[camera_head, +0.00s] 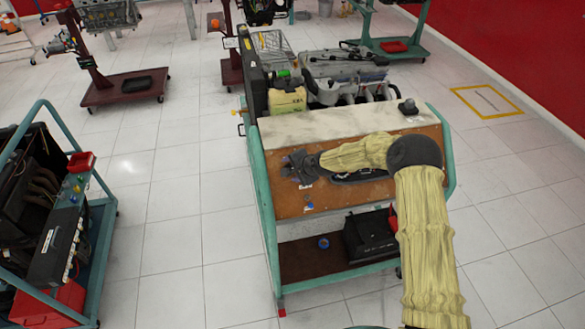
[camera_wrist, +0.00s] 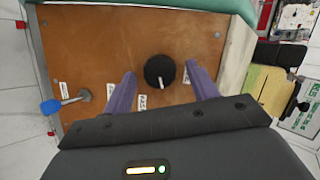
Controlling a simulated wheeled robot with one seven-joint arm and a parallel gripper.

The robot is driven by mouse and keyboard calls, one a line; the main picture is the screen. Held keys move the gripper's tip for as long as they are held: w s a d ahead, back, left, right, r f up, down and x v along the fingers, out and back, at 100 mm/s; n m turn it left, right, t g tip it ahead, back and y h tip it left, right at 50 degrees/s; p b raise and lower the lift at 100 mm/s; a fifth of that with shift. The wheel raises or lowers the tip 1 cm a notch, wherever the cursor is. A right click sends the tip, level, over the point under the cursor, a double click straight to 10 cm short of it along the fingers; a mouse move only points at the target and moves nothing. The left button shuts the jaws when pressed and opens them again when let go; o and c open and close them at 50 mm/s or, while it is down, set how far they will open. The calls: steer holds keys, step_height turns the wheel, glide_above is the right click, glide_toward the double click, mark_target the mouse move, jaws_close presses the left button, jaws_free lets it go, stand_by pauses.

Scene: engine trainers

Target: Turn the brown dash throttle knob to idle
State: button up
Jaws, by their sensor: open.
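The brown dash panel (camera_head: 288,208) is on the teal-framed engine trainer in the head view and fills most of the wrist view (camera_wrist: 100,35). A round black knob (camera_wrist: 159,71) with a pale pointer mark sits on it. My gripper (camera_wrist: 161,70) is open, with one purple finger on each side of the knob. Gaps show between fingers and knob; whether their tips touch the panel I cannot tell. In the head view, my gripper (camera_head: 292,164) is at the left part of the panel and hides the knob. Small white labels (camera_wrist: 142,101) sit beside the fingers, too small to read.
A blue-handled key or switch (camera_wrist: 52,106) sticks out at the panel's left in the wrist view. A black battery-like box (camera_head: 370,235) stands on the trainer's lower shelf. A pale yellow container (camera_head: 287,101) and an engine (camera_head: 345,75) are behind the panel. Another trainer (camera_head: 70,235) stands at left, with clear floor between.

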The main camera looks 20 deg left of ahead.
steer(key=c, duration=1)
steer(key=shift+f+n+b, duration=0.1)
steer(key=shift+n+b, duration=0.3)
steer(key=shift+b, duration=0.2)
steer(key=shift+a+n+h+b, duration=0.1)
steer(key=shift+n+h+b, duration=0.3)
steer(key=shift+n+b, duration=0.55)
steer(key=n+b, duration=0.2)
steer(key=n+h+b, duration=0.1)
steer(key=shift+a+n+g+b, duration=0.2)
steer(key=shift+n+g+b, duration=0.1)
steer(key=shift+n+b, duration=0.1)
steer(key=n+h+b, duration=0.1)
steer(key=n, duration=0.1)
steer(key=n+b, duration=0.1)
steer(key=shift+a+r+n+h, duration=0.1)
steer(key=shift+r+n+h, duration=0.1)
steer(key=shift+n+h, duration=0.2)
steer(key=shift+r+n+h+b, duration=0.15)
steer(key=shift+n+h+b, duration=0.25)
steer(key=shift+n+b, duration=0.7)
steer(key=shift+n+t, duration=0.25)
steer(key=shift+t, duration=0.15)
